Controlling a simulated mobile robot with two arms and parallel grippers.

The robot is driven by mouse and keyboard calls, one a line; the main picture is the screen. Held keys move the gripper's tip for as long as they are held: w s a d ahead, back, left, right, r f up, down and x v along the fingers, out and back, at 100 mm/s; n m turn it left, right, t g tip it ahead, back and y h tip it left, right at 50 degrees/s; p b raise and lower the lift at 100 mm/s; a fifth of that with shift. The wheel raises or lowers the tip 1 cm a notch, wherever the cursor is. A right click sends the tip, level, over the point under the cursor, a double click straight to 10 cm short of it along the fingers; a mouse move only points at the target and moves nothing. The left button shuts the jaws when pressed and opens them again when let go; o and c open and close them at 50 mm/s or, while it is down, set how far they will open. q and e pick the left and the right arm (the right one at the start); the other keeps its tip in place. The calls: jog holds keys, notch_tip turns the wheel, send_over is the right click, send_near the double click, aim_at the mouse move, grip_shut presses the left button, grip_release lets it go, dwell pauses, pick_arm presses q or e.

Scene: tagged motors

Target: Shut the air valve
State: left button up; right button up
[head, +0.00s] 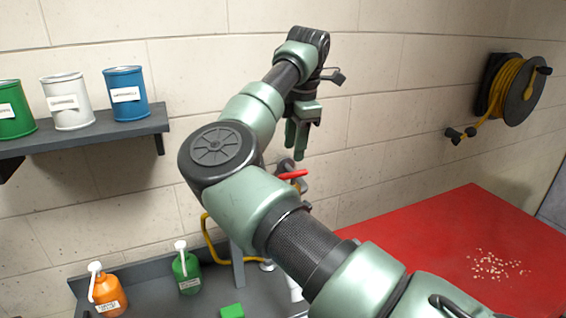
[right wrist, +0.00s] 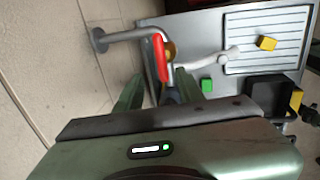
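The air valve shows its red lever (head: 292,174) just below my right gripper in the head view; most of its pipe is hidden behind my arm. In the right wrist view the red lever (right wrist: 160,58) lies along a grey pipe (right wrist: 128,36) that comes out of the wall, with a brass-coloured part beside it. My right gripper (head: 297,150) points down above the lever. Its two green fingers (right wrist: 157,88) are apart, with the lever showing beyond and between them; I see no contact. My left gripper is not in view.
A yellow hose (head: 212,238) hangs near the valve. An orange bottle (head: 108,292), a green bottle (head: 187,270) and a green block (head: 232,311) are on the grey counter. A shelf (head: 90,140) holds cans. A red table (head: 430,240) and a hose reel (head: 515,90) are right.

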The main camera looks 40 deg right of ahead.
aim_at(294, 173)
jog(key=f, duration=0.2)
jog(key=f+p, duration=0.1)
jog(key=f, duration=0.1)
jog(key=f+p, duration=0.1)
jog(key=f, duration=0.1)
jog(key=shift+w+d, duration=0.4)
jog(key=shift+f+p, duration=0.3)
jog(key=shift+f, duration=0.25)
grip_shut()
